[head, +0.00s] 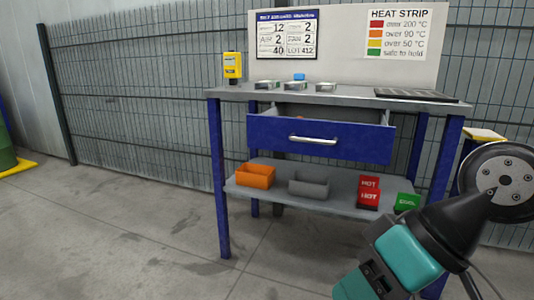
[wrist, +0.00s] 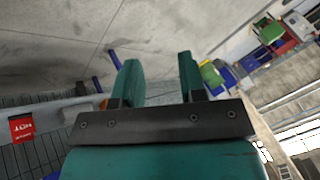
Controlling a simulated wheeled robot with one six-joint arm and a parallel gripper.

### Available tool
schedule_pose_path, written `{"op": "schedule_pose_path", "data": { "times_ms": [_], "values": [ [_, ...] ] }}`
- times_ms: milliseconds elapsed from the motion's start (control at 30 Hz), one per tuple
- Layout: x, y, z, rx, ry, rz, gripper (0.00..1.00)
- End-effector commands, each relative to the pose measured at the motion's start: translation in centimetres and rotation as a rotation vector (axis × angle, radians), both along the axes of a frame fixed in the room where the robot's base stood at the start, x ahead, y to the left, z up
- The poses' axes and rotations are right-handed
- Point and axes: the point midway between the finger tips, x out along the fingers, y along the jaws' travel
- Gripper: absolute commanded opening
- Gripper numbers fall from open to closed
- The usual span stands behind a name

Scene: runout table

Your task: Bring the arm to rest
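My arm (head: 405,250) shows at the lower right of the head view, in front of the right end of the runout table (head: 345,99). My gripper (wrist: 158,65) shows in the wrist view with its two teal fingers apart and nothing between them. The fingers point over bare floor, clear of any object. In the head view I cannot make out the fingertips.
The table's blue drawer (head: 320,140) is pulled out. Its lower shelf holds an orange bin (head: 256,176), a grey bin (head: 309,185), a red HOT sign (head: 369,193) and a green sign (head: 406,202). A yellow device (head: 232,66) stands on top.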

Motion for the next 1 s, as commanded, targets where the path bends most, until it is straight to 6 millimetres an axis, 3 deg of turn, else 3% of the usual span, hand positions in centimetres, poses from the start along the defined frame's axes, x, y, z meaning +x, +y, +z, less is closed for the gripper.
{"op": "schedule_pose_path", "data": {
  "times_ms": [167, 200, 467, 1000],
  "values": [
    [-3.9, -4.4, 1.5, -0.273, 0.077, 0.071, 0.38],
    [-3.6, -4.2, 3.4, -0.262, 0.077, 0.067, 0.38],
    [-3.6, -4.1, 11.3, -0.258, 0.079, 0.065, 0.38],
    [-3.6, -4.1, 32.0, -0.256, 0.080, 0.066, 0.38]
  ]
}}
